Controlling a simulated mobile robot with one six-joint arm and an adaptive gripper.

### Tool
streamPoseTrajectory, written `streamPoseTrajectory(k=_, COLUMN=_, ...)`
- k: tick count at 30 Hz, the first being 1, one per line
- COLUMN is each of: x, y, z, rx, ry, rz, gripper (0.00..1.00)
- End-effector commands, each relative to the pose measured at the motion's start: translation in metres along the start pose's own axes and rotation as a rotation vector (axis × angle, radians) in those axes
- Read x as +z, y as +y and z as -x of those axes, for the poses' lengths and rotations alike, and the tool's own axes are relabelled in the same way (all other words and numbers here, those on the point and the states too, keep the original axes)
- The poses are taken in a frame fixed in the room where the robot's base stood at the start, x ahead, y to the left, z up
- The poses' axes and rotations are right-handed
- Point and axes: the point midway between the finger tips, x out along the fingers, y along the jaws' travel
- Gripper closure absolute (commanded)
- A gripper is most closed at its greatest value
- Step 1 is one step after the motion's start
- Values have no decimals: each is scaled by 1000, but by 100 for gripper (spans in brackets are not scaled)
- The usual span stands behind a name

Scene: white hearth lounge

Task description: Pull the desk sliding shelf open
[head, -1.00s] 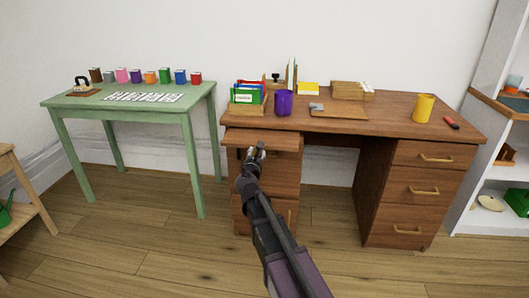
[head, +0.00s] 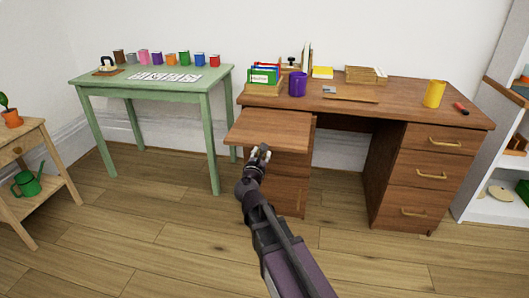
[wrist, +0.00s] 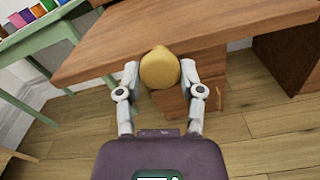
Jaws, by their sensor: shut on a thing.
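The desk sliding shelf (head: 268,127) is a flat brown wooden board that sticks out from under the left part of the brown desk's top (head: 400,98). It also shows in the wrist view (wrist: 115,48). A round yellow knob (wrist: 160,67) is at the shelf's front edge in the wrist view. My gripper (head: 260,154) is at the shelf's front edge in the head view. In the wrist view my gripper (wrist: 160,80) has a finger on each side of the knob and is shut on it.
A green table (head: 150,80) with several coloured blocks stands to the left. A purple cup (head: 298,85) and a yellow cup (head: 434,94) stand on the desk. The wooden floor (head: 150,225) in front is clear.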

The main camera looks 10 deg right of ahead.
Motion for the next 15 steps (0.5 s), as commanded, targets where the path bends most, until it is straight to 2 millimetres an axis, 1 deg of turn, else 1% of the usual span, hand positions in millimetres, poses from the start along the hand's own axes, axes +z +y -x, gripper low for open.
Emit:
streamPoseTrajectory(k=6, x=0, y=0, z=-2, rx=5, ry=1, rz=0, gripper=100)
streamPoseTrajectory(k=7, x=0, y=0, z=-3, rx=5, ry=1, rz=0, gripper=45)
streamPoseTrajectory(k=8, x=0, y=-1, z=-3, rx=5, ry=1, rz=0, gripper=36)
streamPoseTrajectory(k=9, x=0, y=-1, z=-3, rx=4, ry=1, rz=0, gripper=24)
streamPoseTrajectory(k=10, x=0, y=-1, z=-3, rx=3, ry=1, rz=0, gripper=16)
streamPoseTrajectory(k=15, x=1, y=-2, z=-3, rx=1, ry=0, rz=0, gripper=16)
